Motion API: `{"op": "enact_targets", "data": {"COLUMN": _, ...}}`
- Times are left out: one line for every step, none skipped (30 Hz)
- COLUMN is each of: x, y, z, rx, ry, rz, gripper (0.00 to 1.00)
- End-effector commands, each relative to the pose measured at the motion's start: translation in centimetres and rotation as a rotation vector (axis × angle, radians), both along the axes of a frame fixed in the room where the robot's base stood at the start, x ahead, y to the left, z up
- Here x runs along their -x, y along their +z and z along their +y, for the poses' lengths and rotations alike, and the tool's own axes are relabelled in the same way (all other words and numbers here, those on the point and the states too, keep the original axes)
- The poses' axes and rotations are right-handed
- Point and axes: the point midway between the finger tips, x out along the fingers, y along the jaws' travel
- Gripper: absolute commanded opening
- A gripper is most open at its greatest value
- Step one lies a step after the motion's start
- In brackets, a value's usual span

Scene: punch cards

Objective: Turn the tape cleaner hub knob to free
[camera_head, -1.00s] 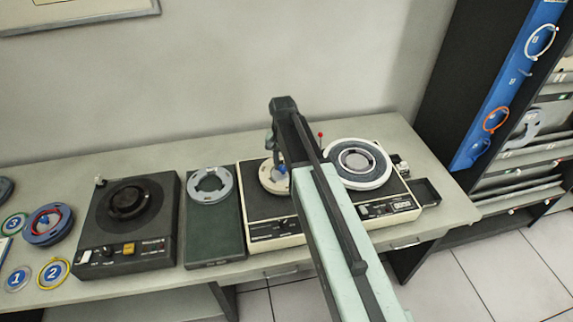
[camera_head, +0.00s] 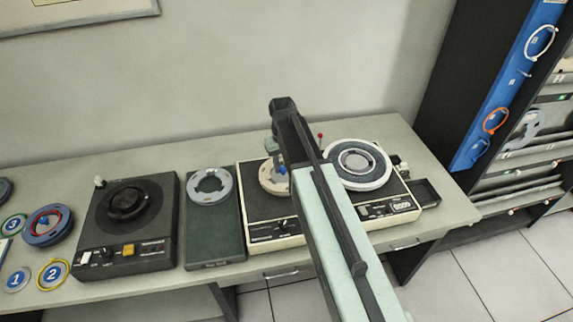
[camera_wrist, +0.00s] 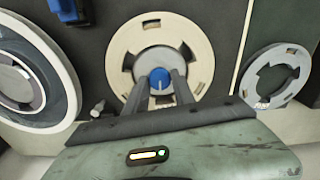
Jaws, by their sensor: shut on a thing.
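The tape cleaner (camera_head: 262,213) is a cream and black unit on the bench in the head view. Its blue hub knob (camera_wrist: 160,79) sits at the centre of a cream reel (camera_wrist: 121,46) in the wrist view, with a pale pointer line on it. My gripper (camera_wrist: 158,88) reaches down over the reel and is shut on the blue knob, one finger on each side. In the head view my arm hides part of the cleaner, and the knob shows only as a small blue spot. I cannot read any hub marking.
A full reel with a white rim (camera_head: 357,164) sits on the cleaner's right side. A grey ring (camera_head: 210,198) lies on a dark green plate to the left, beside a black unit (camera_head: 125,255). Several coloured rings lie at the far left. A red-tipped lever (camera_head: 320,137) stands behind my arm.

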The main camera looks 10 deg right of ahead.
Motion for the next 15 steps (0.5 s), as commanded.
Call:
{"op": "enact_targets", "data": {"x": 0.26, "y": -0.05, "z": -0.10, "rx": 0.002, "ry": 0.043, "rz": 0.008, "gripper": 0.00}}
{"op": "enact_targets", "data": {"x": 0.27, "y": -0.05, "z": -0.09, "rx": 0.002, "ry": 0.071, "rz": 0.008, "gripper": 0.00}}
{"op": "enact_targets", "data": {"x": 0.27, "y": -0.05, "z": -0.09, "rx": 0.002, "ry": 0.109, "rz": 0.008, "gripper": 0.00}}
{"op": "enact_targets", "data": {"x": 0.28, "y": -0.05, "z": -0.09, "rx": 0.001, "ry": 0.138, "rz": 0.008, "gripper": 0.00}}
{"op": "enact_targets", "data": {"x": 0.28, "y": -0.05, "z": -0.09, "rx": 0.002, "ry": 0.166, "rz": 0.008, "gripper": 0.00}}
{"op": "enact_targets", "data": {"x": 0.29, "y": -0.06, "z": -0.08, "rx": 0.002, "ry": 0.203, "rz": 0.008, "gripper": 0.00}}
{"op": "enact_targets", "data": {"x": 0.28, "y": -0.06, "z": -0.08, "rx": 0.002, "ry": 0.230, "rz": 0.008, "gripper": 0.00}}
{"op": "enact_targets", "data": {"x": 0.28, "y": -0.06, "z": -0.07, "rx": 0.002, "ry": 0.257, "rz": 0.008, "gripper": 0.00}}
{"op": "enact_targets", "data": {"x": 0.28, "y": -0.06, "z": -0.07, "rx": 0.002, "ry": 0.291, "rz": 0.008, "gripper": 0.00}}
{"op": "enact_targets", "data": {"x": 0.29, "y": -0.06, "z": -0.07, "rx": 0.002, "ry": 0.316, "rz": 0.008, "gripper": 0.00}}
{"op": "enact_targets", "data": {"x": 0.29, "y": -0.06, "z": -0.06, "rx": 0.002, "ry": 0.340, "rz": 0.008, "gripper": 0.00}}
{"op": "enact_targets", "data": {"x": 0.29, "y": -0.06, "z": -0.06, "rx": 0.001, "ry": 0.372, "rz": 0.008, "gripper": 0.00}}
{"op": "enact_targets", "data": {"x": 0.29, "y": -0.06, "z": -0.06, "rx": 0.001, "ry": 0.395, "rz": 0.008, "gripper": 0.00}}
{"op": "enact_targets", "data": {"x": 0.29, "y": -0.06, "z": -0.06, "rx": 0.001, "ry": 0.417, "rz": 0.008, "gripper": 0.00}}
{"op": "enact_targets", "data": {"x": 0.29, "y": -0.06, "z": -0.06, "rx": 0.001, "ry": 0.445, "rz": 0.008, "gripper": 0.00}}
